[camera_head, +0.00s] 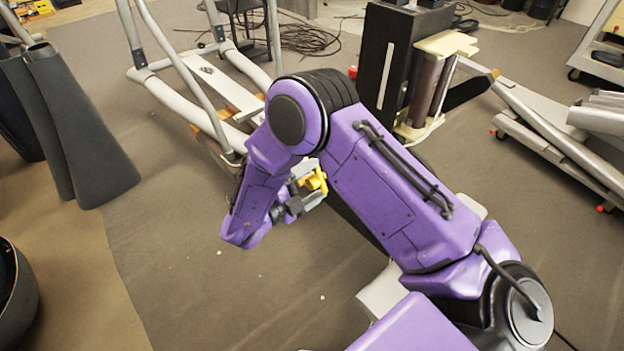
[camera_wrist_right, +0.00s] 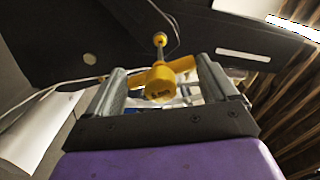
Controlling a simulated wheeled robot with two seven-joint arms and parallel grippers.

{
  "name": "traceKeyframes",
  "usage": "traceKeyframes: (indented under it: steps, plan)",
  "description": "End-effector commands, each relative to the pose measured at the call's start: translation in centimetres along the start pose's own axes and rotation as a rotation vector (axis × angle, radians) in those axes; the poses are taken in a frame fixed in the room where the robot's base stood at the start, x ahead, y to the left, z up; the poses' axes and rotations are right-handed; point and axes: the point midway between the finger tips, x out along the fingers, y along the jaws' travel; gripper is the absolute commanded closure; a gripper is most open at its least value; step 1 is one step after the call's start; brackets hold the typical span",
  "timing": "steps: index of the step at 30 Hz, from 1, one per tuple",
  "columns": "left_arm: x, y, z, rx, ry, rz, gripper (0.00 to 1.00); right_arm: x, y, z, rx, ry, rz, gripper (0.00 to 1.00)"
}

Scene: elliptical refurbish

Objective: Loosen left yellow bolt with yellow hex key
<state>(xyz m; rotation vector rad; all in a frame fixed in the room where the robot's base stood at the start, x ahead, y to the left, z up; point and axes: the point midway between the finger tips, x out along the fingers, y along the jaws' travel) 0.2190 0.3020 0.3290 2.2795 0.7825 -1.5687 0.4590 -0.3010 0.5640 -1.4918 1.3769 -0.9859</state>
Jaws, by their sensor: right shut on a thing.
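My right gripper (camera_head: 308,190) is shut on the yellow hex key (camera_head: 315,181), in the middle of the head view. In the right wrist view my right gripper (camera_wrist_right: 163,82) has the key's yellow handle (camera_wrist_right: 160,84) between its two grey fingers. The key's shaft points away from the gripper toward a black panel. A small yellow piece (camera_wrist_right: 160,39) shows at the shaft's far end; I cannot tell whether it is the key's tip or a bolt. My left gripper is not in view.
The black panel (camera_wrist_right: 215,32) spans the top of the wrist view, with thin pale cables in front of it. In the head view, a grey elliptical frame (camera_head: 190,75) and a black box unit (camera_head: 385,65) stand beyond my right arm. Open floor (camera_head: 190,270) lies at lower left.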

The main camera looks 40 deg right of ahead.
Motion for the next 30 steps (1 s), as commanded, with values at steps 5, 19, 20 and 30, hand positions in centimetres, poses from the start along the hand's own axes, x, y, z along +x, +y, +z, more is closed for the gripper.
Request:
traceKeyframes:
  steps: [5, 19, 20, 30]
  plan:
    - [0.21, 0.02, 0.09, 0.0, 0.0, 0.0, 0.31, 0.01, 0.01, 0.0, 0.331, 0.001, 0.001, 0.69]
    - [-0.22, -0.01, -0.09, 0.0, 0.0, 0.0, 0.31, 0.2, -0.23, -0.07, 0.382, 0.0, -0.001, 0.69]
    - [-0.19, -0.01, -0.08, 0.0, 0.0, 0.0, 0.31, 0.21, -0.2, -0.06, 0.382, 0.0, -0.001, 0.69]
    - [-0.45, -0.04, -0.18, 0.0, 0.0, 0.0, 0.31, 0.18, -0.15, -0.05, 0.381, 0.0, -0.001, 0.69]
